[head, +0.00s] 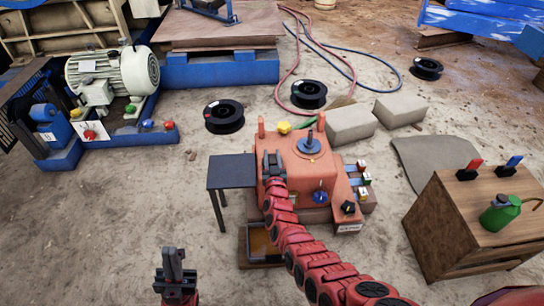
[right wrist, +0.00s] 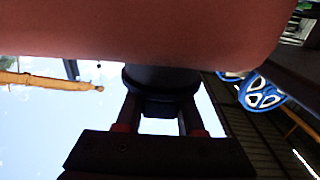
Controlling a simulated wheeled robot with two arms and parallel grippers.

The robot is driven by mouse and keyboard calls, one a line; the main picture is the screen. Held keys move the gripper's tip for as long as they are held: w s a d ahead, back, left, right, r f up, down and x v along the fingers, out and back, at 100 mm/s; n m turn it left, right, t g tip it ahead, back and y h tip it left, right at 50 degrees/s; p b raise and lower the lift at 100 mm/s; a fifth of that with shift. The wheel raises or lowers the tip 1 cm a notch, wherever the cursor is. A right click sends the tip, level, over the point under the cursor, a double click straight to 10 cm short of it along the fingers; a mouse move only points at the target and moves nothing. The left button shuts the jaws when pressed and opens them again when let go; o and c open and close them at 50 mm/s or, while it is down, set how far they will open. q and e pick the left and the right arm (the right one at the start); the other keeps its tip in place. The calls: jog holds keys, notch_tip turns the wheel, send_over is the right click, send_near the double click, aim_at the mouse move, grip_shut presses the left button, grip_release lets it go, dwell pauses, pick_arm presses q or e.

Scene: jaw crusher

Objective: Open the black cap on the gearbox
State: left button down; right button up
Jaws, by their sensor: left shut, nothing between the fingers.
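The gearbox (head: 300,172) is an orange-red box in the middle of the head view, with a blue-grey fitting (head: 308,144) on top. My right gripper (head: 273,163) is at the gearbox's left side, its arm passing in front. In the right wrist view, a black round cap (right wrist: 160,78) sits against an orange-red surface. The right gripper's two fingers (right wrist: 160,115) stand apart, on either side of the cap's narrower part; whether they press on it is unclear. The head view hides this cap behind the gripper. My left gripper (head: 175,262) is shut and empty, at the lower left, away from the gearbox.
A dark small table (head: 231,171) stands just left of the gearbox. A tray (head: 262,243) lies in front. A wooden cabinet (head: 470,225) with a green can (head: 500,213) is at right. A motor (head: 112,75) is at upper left. Sandy ground is clear at left.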

grip_shut()
dwell(1.0)
